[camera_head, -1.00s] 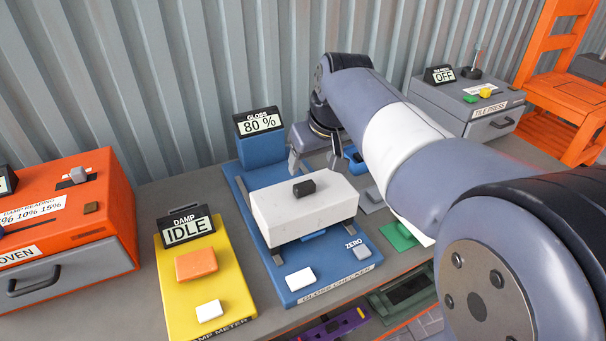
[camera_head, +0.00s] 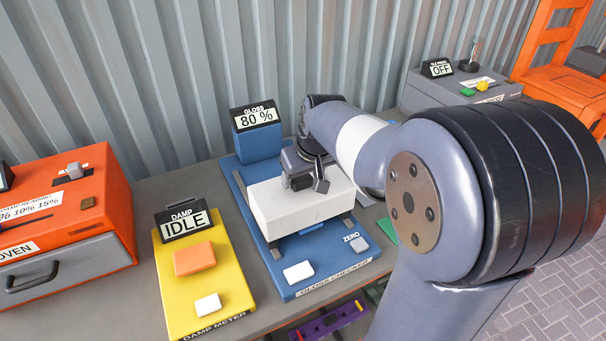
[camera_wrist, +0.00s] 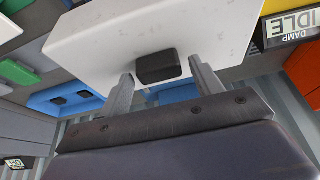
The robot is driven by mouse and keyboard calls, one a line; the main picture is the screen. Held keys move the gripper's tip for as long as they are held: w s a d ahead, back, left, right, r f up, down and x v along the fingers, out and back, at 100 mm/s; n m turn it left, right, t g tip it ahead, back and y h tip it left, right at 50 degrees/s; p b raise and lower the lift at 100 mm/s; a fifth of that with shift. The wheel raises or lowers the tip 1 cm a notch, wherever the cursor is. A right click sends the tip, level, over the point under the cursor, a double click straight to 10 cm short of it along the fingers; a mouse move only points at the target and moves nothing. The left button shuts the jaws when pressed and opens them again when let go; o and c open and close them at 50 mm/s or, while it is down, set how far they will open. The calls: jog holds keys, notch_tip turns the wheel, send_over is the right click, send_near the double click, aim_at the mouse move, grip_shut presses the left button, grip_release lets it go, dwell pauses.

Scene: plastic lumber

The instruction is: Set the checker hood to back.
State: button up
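The checker hood (camera_head: 290,213) is a white block with a dark knob on its top. It sits across two rails on the blue gloss checker (camera_head: 329,276), in front of the display reading GLOSS 80 %. My gripper (camera_head: 305,184) is over the hood's top at the knob. In the wrist view, the dark knob (camera_wrist: 157,66) lies between the lines of my open fingers (camera_wrist: 163,82), with a gap on each side. The hood (camera_wrist: 90,35) fills the top of that view. Whether the fingertips touch the hood is unclear.
The yellow damp meter (camera_head: 232,293), reading IDLE, stands left of the checker, and the orange oven (camera_head: 103,195) is farther left. A white button (camera_head: 298,271) and the grey ZERO button (camera_head: 359,244) are at the checker's front. A corrugated wall (camera_head: 150,80) stands behind.

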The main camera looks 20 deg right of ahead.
jog(key=c, duration=1.2)
jog(key=w+a+p, duration=0.1)
jog(key=w+p, duration=0.1)
jog(key=w, duration=0.4)
jog(key=w+a+p, duration=0.1)
jog(key=w+p, duration=0.1)
jog(key=w, duration=0.4)
jog(key=w+a+p, duration=0.1)
jog(key=w+p, duration=0.2)
jog(key=w, duration=0.4)
jog(key=shift+a+r, duration=0.1)
jog(key=shift+a, duration=0.3)
jog(key=shift+c, duration=0.2)
jog(key=o, duration=1)
jog(key=shift+c, duration=0.2)
jog(key=o, duration=0.3)
jog(key=shift+w, duration=0.15)
jog(key=shift+o, duration=0.7)
jog(key=b+v, duration=0.1)
jog(key=v, duration=0.9)
jog(key=shift+s+r+b, duration=0.3)
jog(key=shift+b, duration=0.1)
